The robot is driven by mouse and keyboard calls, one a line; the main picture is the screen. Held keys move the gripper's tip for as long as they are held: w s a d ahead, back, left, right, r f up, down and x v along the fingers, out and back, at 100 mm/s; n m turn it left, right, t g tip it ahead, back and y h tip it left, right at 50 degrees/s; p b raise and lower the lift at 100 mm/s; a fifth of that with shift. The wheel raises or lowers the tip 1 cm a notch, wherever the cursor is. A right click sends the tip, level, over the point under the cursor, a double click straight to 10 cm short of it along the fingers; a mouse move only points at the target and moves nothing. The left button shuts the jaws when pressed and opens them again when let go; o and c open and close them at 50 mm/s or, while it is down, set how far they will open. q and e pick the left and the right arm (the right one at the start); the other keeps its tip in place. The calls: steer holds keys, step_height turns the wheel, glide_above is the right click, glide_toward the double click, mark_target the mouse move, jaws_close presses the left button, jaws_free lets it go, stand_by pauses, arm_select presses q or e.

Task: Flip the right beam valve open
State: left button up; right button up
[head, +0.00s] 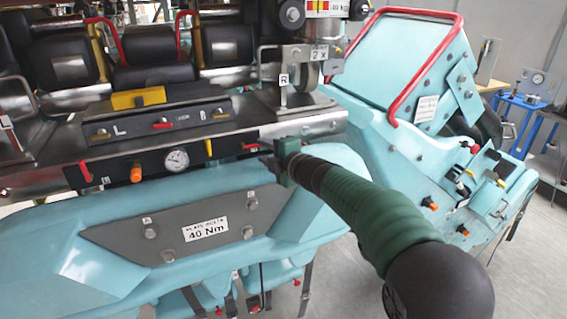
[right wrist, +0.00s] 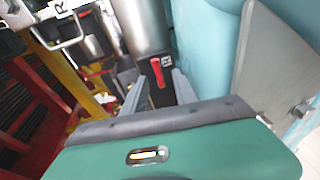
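The right beam valve has a small red lever (head: 250,146) on the dark front panel of the beam, at its right end. In the right wrist view the red lever (right wrist: 157,74) stands nearly along the picture's height, beside a small R label. My right gripper (head: 268,159) is just right of the lever in the head view. In the right wrist view its two grey fingers (right wrist: 158,84) are apart, one on each side of the lever. The lever shows between them; I cannot tell whether they touch it. My left gripper is not in view.
The same panel carries a pressure gauge (head: 176,160), an orange knob (head: 136,173), a yellow lever (head: 209,147) and a left red lever (head: 84,171). A teal seat unit (head: 440,130) stands at right.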

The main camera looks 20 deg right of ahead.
steer(key=b+v, duration=0.1)
steer(key=v, duration=1.2)
steer(key=shift+d+f, duration=0.1)
steer(key=s+f+m+g+h+b, duration=0.1)
steer(key=s+f+m+g+h, duration=0.2)
steer(key=f+m, duration=0.65)
steer(key=s+f+m+g+h+b, duration=0.1)
steer(key=s+f+m+g+h, duration=0.25)
steer(key=f, duration=1.15)
steer(key=s+a+f+m+g+y, duration=0.1)
steer(key=s+a+f+m+g, duration=0.2)
steer(key=s+f, duration=0.4)
steer(key=s+a+f+m+g+y+b, duration=0.1)
steer(key=s+a+f+m+g+y, duration=0.1)
steer(key=s+f, duration=0.5)
steer(key=s+a+m+g, duration=0.1)
steer(key=s+m, duration=0.1)
steer(key=s, duration=0.2)
steer(key=shift+s, duration=0.2)
